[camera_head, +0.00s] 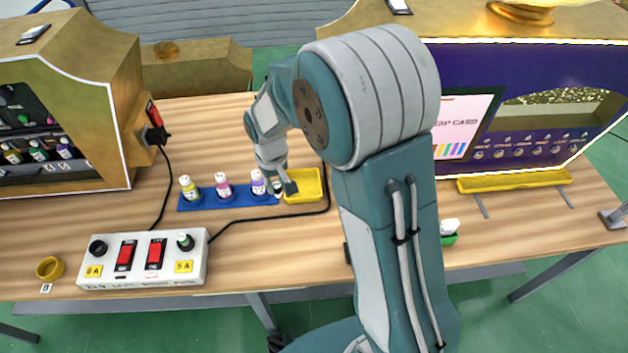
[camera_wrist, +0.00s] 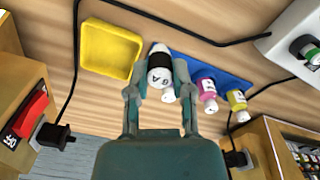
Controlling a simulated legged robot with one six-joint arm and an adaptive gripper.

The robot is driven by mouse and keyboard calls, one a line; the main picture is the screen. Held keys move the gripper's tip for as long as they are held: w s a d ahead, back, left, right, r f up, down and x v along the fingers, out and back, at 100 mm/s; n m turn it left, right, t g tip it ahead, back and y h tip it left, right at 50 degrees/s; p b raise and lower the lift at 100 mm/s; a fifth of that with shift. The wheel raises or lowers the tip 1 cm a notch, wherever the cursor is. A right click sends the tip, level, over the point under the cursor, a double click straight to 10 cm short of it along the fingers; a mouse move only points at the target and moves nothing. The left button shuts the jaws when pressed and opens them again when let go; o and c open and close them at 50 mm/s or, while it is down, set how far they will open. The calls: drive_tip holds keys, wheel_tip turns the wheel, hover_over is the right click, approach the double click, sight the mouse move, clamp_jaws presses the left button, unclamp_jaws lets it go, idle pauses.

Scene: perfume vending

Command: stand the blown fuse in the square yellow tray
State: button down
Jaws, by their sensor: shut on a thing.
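The blown fuse is a short white cylinder with a black end and "8A" on its side. In the wrist view the fuse (camera_wrist: 160,68) sits between the fingertips of my gripper (camera_wrist: 158,80), which is shut on it. In the head view my gripper (camera_head: 283,185) is beside the left edge of the square yellow tray (camera_head: 318,187), and the fuse is mostly hidden. The tray (camera_wrist: 108,52) is empty in the wrist view, just left of the fuse. The fuse appears outside the tray, near the end of the blue rack; its height above the table is unclear.
A blue rack (camera_head: 208,201) holds several small bottles close to my gripper. A white switch box (camera_head: 140,262) with red switches stands front left, with a round yellow cup (camera_head: 50,268) beside it. A black cable (camera_head: 262,217) runs around the tray. Gold-framed cabinets flank the table.

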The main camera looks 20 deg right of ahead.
drive_tip(key=w+d+f, duration=0.8)
drive_tip(key=w, duration=0.1)
drive_tip(key=shift+d+f, duration=0.2)
drive_tip(key=shift+d, duration=0.1)
drive_tip(key=shift+w+a+f, duration=0.25)
drive_tip(key=shift+a+f, duration=0.15)
drive_tip(key=shift+f, duration=0.1)
wheel_tip(320, 180, down, 3)
drive_tip(key=shift+w+d+f, duration=0.1)
drive_tip(key=shift+d, duration=0.4)
drive_tip(key=c, duration=0.5)
unclamp_jaws()
drive_tip(key=shift+a, duration=0.45)
